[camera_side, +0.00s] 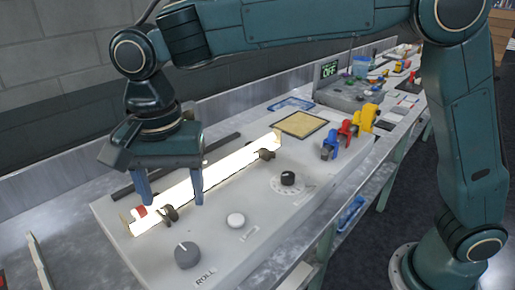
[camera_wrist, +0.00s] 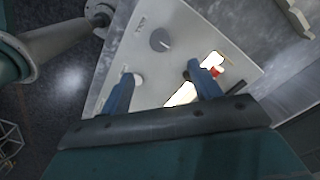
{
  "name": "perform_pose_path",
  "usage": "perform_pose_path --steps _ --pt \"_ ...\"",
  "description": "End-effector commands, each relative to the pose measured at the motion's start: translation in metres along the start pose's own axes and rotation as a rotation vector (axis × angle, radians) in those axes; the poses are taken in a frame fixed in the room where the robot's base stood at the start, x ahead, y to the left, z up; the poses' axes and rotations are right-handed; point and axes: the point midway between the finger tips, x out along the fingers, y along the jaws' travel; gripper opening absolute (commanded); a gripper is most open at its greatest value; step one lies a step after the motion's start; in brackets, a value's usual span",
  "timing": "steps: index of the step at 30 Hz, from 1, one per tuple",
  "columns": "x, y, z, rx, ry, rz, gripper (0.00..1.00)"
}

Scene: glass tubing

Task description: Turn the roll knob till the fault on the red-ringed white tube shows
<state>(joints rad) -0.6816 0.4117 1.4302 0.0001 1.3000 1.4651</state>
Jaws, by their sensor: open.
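The white tube (camera_side: 205,180) lies glowing along the grey panel in the side view, with a red ring (camera_side: 140,211) near its left end. Part of the tube (camera_wrist: 182,95) and the ring (camera_wrist: 216,71) also show in the wrist view. The glare is strong, and I can make out no fault on it. The grey roll knob (camera_side: 187,255) stands at the panel's front left, beside the word ROLL; it also shows in the wrist view (camera_wrist: 161,40). My gripper (camera_side: 170,199) is open and empty above the tube's left part, apart from the knob.
Dark clips (camera_side: 169,213) hold the tube. A white button (camera_side: 236,220) and a black dial knob (camera_side: 288,178) stand on the panel. Blue, red and yellow clamps (camera_side: 347,132) stand at its right end.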

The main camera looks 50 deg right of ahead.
Motion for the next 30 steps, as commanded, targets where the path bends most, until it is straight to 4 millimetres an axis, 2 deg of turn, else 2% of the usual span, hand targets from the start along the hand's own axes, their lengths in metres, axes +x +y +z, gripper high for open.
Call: perform_pose_path --steps 8,14,20,30 --pt "0.002 -0.001 0.001 0.003 0.000 0.001 0.63" --pt "0.013 -0.001 0.001 0.002 0.000 0.002 0.63" --pt "0.037 0.000 0.001 0.002 0.000 0.004 0.63" --pt "0.089 0.000 0.001 0.002 0.000 0.003 0.63"
